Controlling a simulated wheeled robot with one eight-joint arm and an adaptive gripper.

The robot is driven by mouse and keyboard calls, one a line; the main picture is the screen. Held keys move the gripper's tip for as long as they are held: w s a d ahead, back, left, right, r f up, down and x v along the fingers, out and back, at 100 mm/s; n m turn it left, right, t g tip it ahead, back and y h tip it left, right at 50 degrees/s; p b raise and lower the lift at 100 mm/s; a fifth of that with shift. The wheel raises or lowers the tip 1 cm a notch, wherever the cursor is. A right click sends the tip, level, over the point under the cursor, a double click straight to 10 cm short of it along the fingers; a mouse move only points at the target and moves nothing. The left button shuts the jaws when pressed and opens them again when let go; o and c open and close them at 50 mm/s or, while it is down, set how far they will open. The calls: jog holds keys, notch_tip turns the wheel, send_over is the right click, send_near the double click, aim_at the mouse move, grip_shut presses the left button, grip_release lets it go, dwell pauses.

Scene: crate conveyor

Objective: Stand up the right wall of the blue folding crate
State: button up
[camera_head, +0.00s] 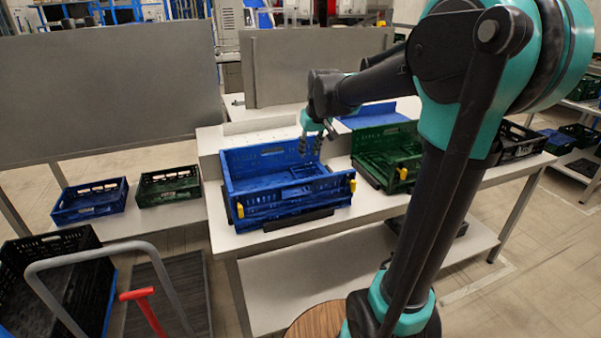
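The blue folding crate (262,213) stands on the white table in the middle of the view. Its back wall and left wall look upright. Its right wall seems to lie folded inward, with latticed panels low inside the right half; its exact edge is hard to make out. Yellow latches show at the front left and front right corners. My gripper (310,145) points down over the crate's right rear part, close to the back wall. Its two dark fingers look apart with nothing between them. I cannot tell whether it touches the crate.
A green crate (378,170) stands just right of the blue one. A blue panel (375,116) lies behind it. Smaller blue (90,201) and green (169,186) crates are at left. A trolley with a grey handle (110,249) and a black crate (60,270) stand front left.

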jog(key=x, duration=1.7)
jog(key=shift+w+f, duration=0.15)
jog(key=shift+w, duration=0.3)
jog(key=shift+c, duration=0.4)
grip_shut()
